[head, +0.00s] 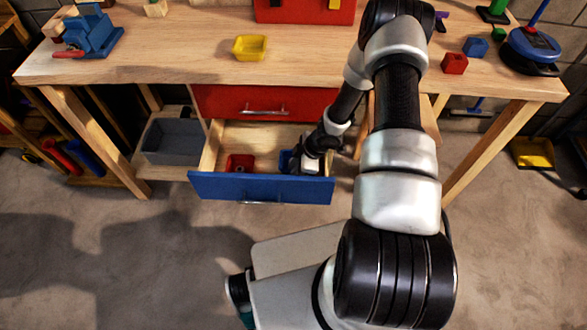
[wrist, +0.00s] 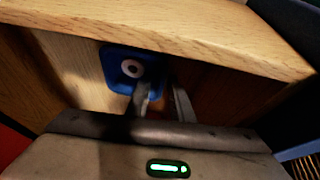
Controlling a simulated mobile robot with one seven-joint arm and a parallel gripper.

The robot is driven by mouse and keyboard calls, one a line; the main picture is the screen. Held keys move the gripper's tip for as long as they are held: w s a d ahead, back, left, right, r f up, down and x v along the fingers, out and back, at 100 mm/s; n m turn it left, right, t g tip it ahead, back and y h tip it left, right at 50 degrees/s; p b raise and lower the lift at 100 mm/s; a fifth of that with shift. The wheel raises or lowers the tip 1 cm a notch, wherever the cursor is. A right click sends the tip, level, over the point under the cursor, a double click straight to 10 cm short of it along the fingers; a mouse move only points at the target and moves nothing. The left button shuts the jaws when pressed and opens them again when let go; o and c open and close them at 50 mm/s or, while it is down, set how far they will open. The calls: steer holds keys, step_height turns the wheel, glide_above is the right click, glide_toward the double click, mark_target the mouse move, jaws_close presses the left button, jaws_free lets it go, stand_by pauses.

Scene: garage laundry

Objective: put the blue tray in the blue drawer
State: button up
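The blue drawer (head: 262,187) is pulled out below the workbench, under a closed red drawer. The blue tray (head: 286,160) is inside it at the right end, partly hidden by my gripper (head: 304,158). In the wrist view the blue tray (wrist: 113,66) holds a round pale ring with a dark centre. My gripper (wrist: 163,98) is over the tray's side, with its fingers apart. One finger overlaps the tray and the other is to its right. I cannot tell whether either touches it.
A red tray (head: 240,163) with a small item sits in the drawer's left part. A grey bin (head: 172,141) stands on a shelf left of the drawer. The workbench legs flank the drawers.

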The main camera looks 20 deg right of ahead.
steer(key=p+v, duration=0.4)
steer(key=v, duration=0.8)
steer(key=shift+r, duration=0.2)
